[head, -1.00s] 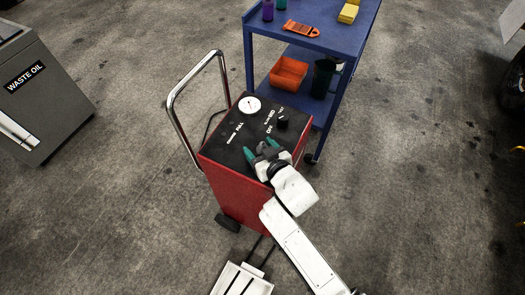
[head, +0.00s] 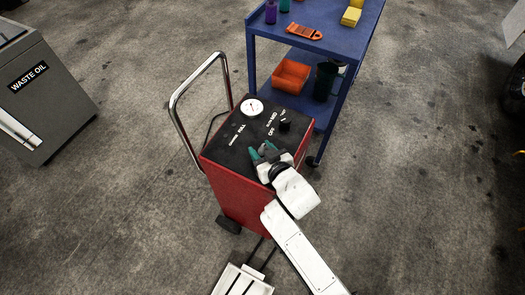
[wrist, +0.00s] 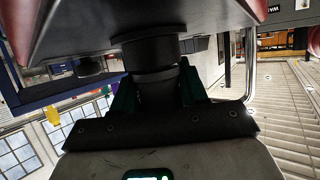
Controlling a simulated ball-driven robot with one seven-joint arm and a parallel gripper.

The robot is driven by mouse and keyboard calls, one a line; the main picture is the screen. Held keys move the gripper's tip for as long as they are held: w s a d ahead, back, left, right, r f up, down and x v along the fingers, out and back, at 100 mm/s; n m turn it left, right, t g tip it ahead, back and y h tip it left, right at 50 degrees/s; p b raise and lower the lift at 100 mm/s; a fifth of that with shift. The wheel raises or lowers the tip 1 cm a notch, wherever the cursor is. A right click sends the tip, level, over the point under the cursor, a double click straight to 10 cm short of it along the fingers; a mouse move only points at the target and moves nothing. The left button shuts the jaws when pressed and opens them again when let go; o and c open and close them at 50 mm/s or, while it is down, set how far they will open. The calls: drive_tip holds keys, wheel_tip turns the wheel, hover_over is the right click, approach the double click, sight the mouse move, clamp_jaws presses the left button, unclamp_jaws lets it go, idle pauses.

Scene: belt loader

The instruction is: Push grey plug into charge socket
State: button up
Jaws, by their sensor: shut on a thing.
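My gripper (head: 263,150) is over the front part of the black top panel of the red charger cart (head: 236,188). Its two green fingers are shut on a dark grey plug (wrist: 155,92), which shows between them in the wrist view. A wider dark round collar (wrist: 150,48) lies in line with the plug, against the panel face. I cannot tell whether this collar is the charge socket or part of the plug. The socket's opening is hidden, so how far the plug is in does not show.
The panel has a white dial (head: 252,107) and a black knob (head: 285,125), both clear of my gripper. A chrome handle (head: 176,96) rises at the cart's left. A blue trolley (head: 335,38) stands close behind. A waste oil bin (head: 45,90) is far left.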

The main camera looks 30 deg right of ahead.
sight(262, 146)
drive_tip(key=shift+r, duration=0.5)
wheel_tip(262, 146, up, 2)
drive_tip(key=shift+s+a+r, duration=0.1)
drive_tip(key=shift+s+r, duration=0.05)
drive_tip(key=shift+r, duration=0.05)
drive_tip(key=s+a+r, duration=0.2)
drive_tip(key=s+r, duration=0.7)
drive_tip(key=s, duration=0.4)
drive_tip(key=shift+s+r, duration=0.2)
drive_tip(key=shift+s, duration=0.1)
